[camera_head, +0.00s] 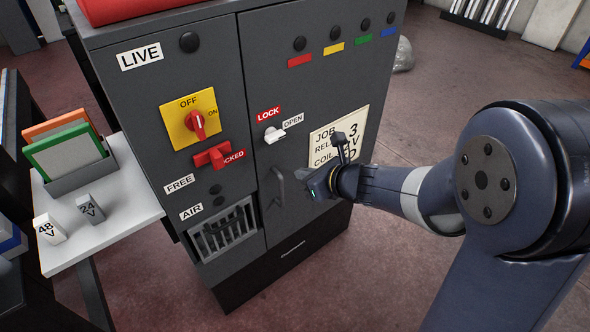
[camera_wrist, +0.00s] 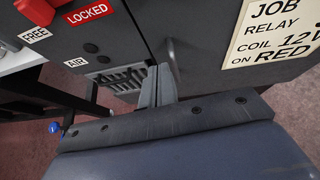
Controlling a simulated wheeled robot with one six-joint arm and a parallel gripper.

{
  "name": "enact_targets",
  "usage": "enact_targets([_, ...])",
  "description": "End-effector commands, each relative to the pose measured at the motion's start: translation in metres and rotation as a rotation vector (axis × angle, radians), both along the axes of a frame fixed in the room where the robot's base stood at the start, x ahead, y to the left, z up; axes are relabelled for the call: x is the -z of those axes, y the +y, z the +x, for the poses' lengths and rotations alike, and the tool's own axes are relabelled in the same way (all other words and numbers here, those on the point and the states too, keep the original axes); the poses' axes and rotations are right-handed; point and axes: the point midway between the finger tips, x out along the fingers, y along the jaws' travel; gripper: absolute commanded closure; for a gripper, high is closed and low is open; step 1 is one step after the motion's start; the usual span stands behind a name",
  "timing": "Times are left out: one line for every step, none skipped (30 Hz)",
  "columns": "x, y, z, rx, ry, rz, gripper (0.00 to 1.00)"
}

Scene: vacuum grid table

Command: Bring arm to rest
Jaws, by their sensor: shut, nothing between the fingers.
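My gripper (camera_head: 305,178) is shut and empty in front of the grey cabinet (camera_head: 215,90), by its right door. In the head view my arm reaches in from the right, and a grey door handle (camera_head: 275,188) is just left of the fingertips. In the wrist view the closed fingers (camera_wrist: 157,86) point toward the cabinet front, with the handle (camera_wrist: 173,60) just beyond them. I cannot tell whether the fingertips touch the handle. The right door looks closed.
The cabinet bears a yellow switch plate (camera_head: 190,118), a red locked lever (camera_head: 212,155), a white lock knob (camera_head: 272,135) and a job card (camera_head: 338,140). A white side shelf (camera_head: 125,205) at left holds boards and two relay blocks. Floor at right is open.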

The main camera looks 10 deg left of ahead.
Motion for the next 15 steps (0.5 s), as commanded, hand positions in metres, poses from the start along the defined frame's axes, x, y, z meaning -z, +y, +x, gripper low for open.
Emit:
enact_targets([-0.0031,-0.0032,-0.0019,0.002,-0.001,0.001,1.00])
enact_targets([-0.0037,-0.0043,-0.0029,0.002,-0.001,0.000,1.00])
enact_targets([-0.0042,-0.0054,-0.0040,0.002,-0.001,-0.001,1.00])
enact_targets([-0.0044,-0.0060,-0.0047,0.001,0.000,-0.001,1.00])
enact_targets([-0.0044,-0.0064,-0.0052,0.001,0.000,-0.001,1.00])
enact_targets([-0.0045,-0.0066,-0.0056,0.001,0.000,-0.001,1.00])
enact_targets([-0.0045,-0.0068,-0.0057,0.000,0.001,-0.001,1.00])
enact_targets([-0.0045,-0.0068,-0.0057,0.000,0.001,-0.001,1.00])
enact_targets([-0.0043,-0.0067,-0.0057,0.000,0.001,-0.001,1.00])
enact_targets([-0.0043,-0.0067,-0.0057,0.000,0.001,-0.001,1.00])
enact_targets([-0.0044,-0.0066,-0.0056,0.000,0.001,-0.001,1.00])
enact_targets([-0.0044,-0.0066,-0.0056,0.000,0.001,-0.001,1.00])
enact_targets([-0.0043,-0.0066,-0.0056,0.000,0.001,-0.001,1.00])
enact_targets([-0.0043,-0.0065,-0.0055,0.000,0.001,-0.001,1.00])
enact_targets([-0.0040,-0.0061,-0.0052,0.000,0.001,-0.001,1.00])
